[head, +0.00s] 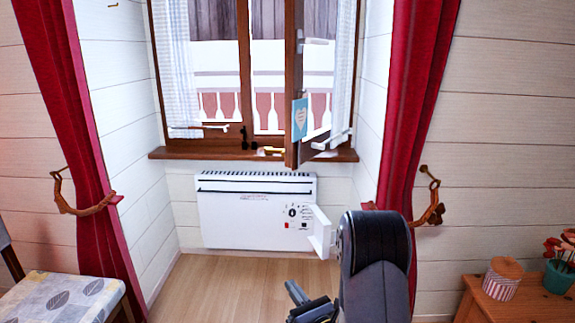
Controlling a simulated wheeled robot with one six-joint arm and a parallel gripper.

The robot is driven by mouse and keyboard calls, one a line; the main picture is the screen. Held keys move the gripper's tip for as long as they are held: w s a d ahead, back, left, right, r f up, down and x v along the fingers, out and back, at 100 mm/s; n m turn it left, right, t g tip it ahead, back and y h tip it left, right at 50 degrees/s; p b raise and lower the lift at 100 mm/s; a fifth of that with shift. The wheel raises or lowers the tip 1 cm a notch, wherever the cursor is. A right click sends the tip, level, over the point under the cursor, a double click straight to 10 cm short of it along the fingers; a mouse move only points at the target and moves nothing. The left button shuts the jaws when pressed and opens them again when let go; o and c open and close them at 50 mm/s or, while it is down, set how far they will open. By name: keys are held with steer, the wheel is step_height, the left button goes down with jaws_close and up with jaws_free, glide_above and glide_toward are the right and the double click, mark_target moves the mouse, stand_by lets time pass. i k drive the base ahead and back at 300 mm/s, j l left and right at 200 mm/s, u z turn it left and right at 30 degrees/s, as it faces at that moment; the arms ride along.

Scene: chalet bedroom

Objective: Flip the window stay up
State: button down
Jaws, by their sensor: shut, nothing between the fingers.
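The window (243,70) has brown wooden frames, and its right casement (293,80) stands swung open into the room. A short yellow piece (271,151) lies low along the sill at the foot of the open casement; it looks like the window stay, but it is too small to be sure. A pale bar (331,138) also shows low behind the casement. My dark gripper (301,299) is at the bottom of the view, well below the sill and apart from the window. It looks shut and empty, and my arm hides part of it.
The wooden sill (185,153) carries a small dark object (246,137). A white heater (255,218) with a flap (319,233) stands below. Red curtains flank the window; a chair (60,297) and cabinet (480,307) stand at the sides.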

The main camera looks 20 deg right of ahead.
mark_target(276, 153)
steer(key=i+j+z, duration=0.15)
steer(key=z, duration=0.3)
steer(key=i+j+z, duration=0.3)
steer(key=z, duration=0.15)
steer(key=i+j, duration=0.3)
steer(key=i+j+z, duration=0.1)
steer(key=i+j, duration=0.2)
steer(key=j, duration=0.2)
steer(key=i+j+z, duration=0.1)
steer(key=i+j, duration=0.15)
steer(key=j, duration=0.15)
steer(key=i+j, duration=0.3)
steer(key=j, duration=0.15)
steer(key=i+j+z, duration=0.1)
steer(key=i+j, duration=0.15)
steer(key=j, duration=0.2)
